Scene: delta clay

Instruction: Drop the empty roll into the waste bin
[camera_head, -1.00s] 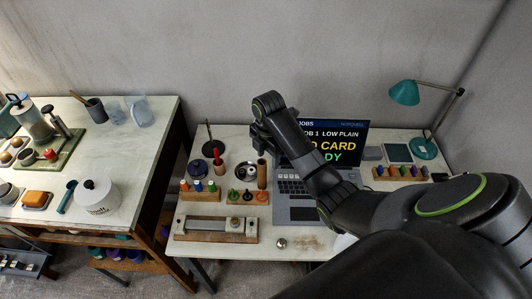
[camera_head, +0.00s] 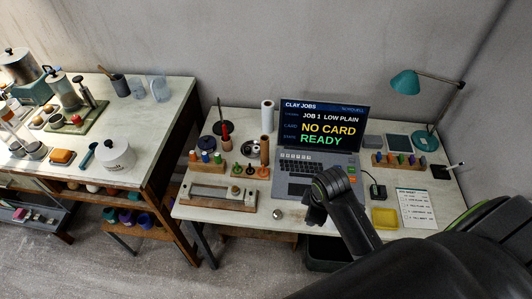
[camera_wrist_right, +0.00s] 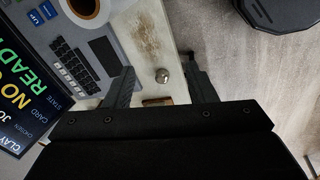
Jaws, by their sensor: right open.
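A bare brown tube (camera_head: 265,148), which looks like the empty roll, stands upright on the desk left of the laptop. My right gripper (camera_head: 314,216) is in front of the laptop, above the desk's front edge, well apart from the tube. In the right wrist view its two fingers (camera_wrist_right: 161,88) are spread with nothing held between them; a small metal knob (camera_wrist_right: 162,76) on the desk shows beyond the gap. A dark open bin (camera_head: 325,254), likely the waste bin, stands on the floor under the desk's front edge, partly covered by my arm. My left gripper is not in view.
A white roll (camera_head: 267,116) stands behind the tube. The laptop (camera_head: 297,185) reads "NO CARD READY". A peg rack (camera_head: 208,170) and a long tray (camera_head: 215,207) fill the desk's left.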

